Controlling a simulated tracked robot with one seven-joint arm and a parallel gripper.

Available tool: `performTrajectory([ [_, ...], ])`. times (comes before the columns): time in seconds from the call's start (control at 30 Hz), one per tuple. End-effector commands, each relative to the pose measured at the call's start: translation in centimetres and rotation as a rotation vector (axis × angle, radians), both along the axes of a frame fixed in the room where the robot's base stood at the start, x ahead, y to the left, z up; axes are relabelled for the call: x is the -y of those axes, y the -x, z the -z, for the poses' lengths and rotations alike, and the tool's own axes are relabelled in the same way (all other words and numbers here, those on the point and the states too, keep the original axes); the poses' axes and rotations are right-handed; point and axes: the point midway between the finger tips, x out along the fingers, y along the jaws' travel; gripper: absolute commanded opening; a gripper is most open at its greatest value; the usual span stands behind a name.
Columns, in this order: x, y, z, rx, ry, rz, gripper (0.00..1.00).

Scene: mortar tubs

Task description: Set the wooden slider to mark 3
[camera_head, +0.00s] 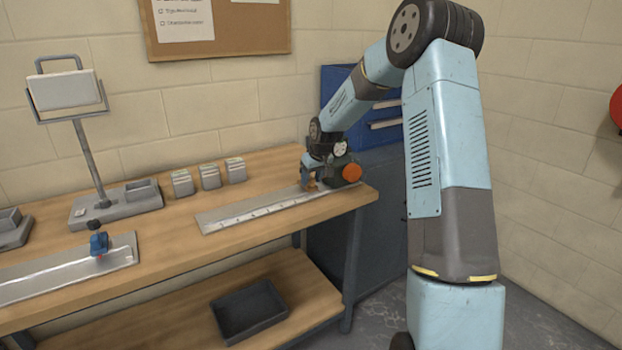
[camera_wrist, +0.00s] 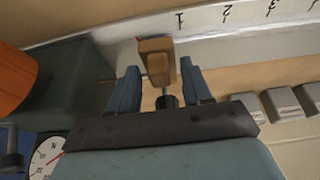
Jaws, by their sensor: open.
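The wooden slider (camera_wrist: 157,60) is a light-brown block on a pale metal scale plate (camera_wrist: 215,45). In the wrist view it sits left of the printed marks 1, 2 and 3, nearest mark 1. My gripper (camera_wrist: 158,78) is open, with one blue finger on each side of the block and gaps showing. In the head view, my gripper (camera_head: 311,180) is low over the right end of the scale plate (camera_head: 250,211), with the slider (camera_head: 310,186) small and partly hidden below it.
A dark housing with an orange knob (camera_head: 352,172) stands close beside my gripper; the wrist view also shows the orange knob (camera_wrist: 14,75) and a dial (camera_wrist: 46,158). Several grey blocks (camera_head: 210,176) stand behind the plate. A blue-handled slider (camera_head: 99,243) is on another plate at left.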

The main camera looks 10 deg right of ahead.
Motion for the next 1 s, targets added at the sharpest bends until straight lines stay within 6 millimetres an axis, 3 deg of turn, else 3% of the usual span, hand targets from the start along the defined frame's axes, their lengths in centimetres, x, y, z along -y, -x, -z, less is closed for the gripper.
performTrajectory([
  [0.13,0.02,0.0,-0.03,0.0,0.0,0.0,0.48],
  [0.63,0.07,0.01,-0.05,0.0,0.0,0.0,0.0],
  [1.0,-0.09,0.01,-0.07,0.0,0.001,0.001,0.0],
])
